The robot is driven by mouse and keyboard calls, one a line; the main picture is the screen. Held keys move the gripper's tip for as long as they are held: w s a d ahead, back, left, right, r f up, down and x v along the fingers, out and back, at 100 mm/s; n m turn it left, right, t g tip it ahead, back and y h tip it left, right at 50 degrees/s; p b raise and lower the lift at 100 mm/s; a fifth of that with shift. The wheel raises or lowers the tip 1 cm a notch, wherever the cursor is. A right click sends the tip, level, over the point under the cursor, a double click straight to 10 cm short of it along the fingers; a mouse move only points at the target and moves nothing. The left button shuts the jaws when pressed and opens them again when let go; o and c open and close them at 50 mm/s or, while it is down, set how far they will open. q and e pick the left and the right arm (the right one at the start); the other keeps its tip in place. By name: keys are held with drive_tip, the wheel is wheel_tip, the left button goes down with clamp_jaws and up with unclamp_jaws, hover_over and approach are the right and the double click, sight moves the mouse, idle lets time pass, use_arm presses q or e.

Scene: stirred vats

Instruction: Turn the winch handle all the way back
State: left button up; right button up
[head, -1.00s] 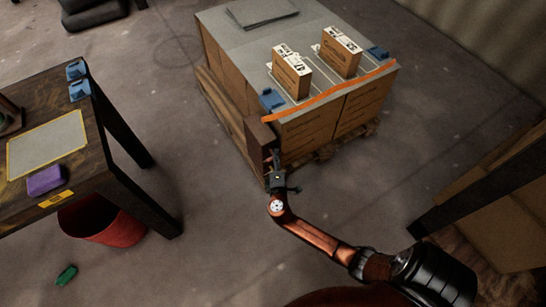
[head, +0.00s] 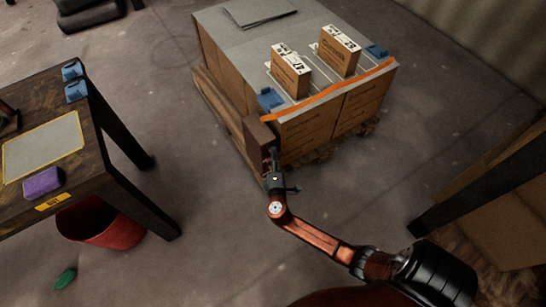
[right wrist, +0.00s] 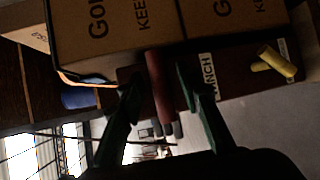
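The brown winch box (head: 259,132) sits at the near corner of the strapped load. In the right wrist view, its dark face (right wrist: 226,83) carries a partly hidden WINCH label (right wrist: 205,75). A reddish-brown bar (right wrist: 157,88), seemingly the winch handle, stands between the fingers of my right gripper (right wrist: 157,80). The fingers are apart, with a gap showing on each side of the bar. In the head view my right gripper (head: 272,155) is at the winch box and hides the handle. My left gripper is out of view.
The pallet load (head: 330,122) has an orange strap (head: 335,91) along its edge and two small cartons on top. A dark table (head: 82,160) stands left, with a red bin (head: 98,222) beneath. Shelving (head: 490,190) stands right. Floor between is mostly clear.

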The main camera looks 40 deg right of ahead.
drive_tip(key=shift+s+a, duration=0.3)
drive_tip(key=shift+s, duration=0.1)
drive_tip(key=v, duration=1.1)
drive_tip(key=shift+s, duration=0.1)
